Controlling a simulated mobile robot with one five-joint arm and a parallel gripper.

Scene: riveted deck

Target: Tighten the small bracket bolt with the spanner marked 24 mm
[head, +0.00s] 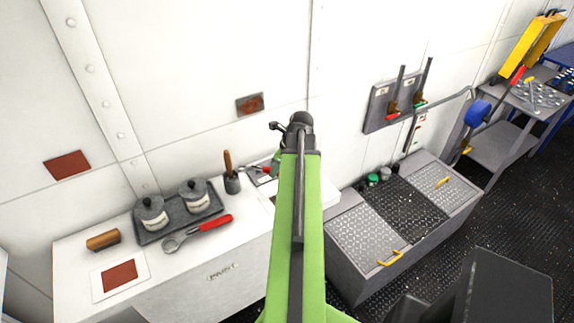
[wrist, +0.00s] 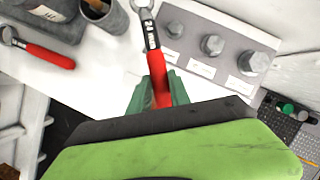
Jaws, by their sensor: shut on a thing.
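My gripper (wrist: 157,88) is shut on the red handle of a spanner (wrist: 152,42) marked 24 MM, seen in the wrist view. The spanner's grey shank points away from the jaws, and its far end is cut off by the frame's top edge. Beside it, on the right, a grey plate (wrist: 190,68) carries several hex heads of different sizes with white labels, too blurred to read. In the head view my green arm hides most of the gripper; a bit of red handle (head: 267,170) shows beside it. I cannot make out which bolt is the small bracket bolt.
A second red-handled spanner (head: 205,231) lies on the white bench (head: 75,250), by a tray with two lidded pots (head: 150,213). A brush stands in a grey cup (head: 232,183). A grey chest (head: 345,265) stands right of the bench; a lever panel (head: 378,108) is on the wall.

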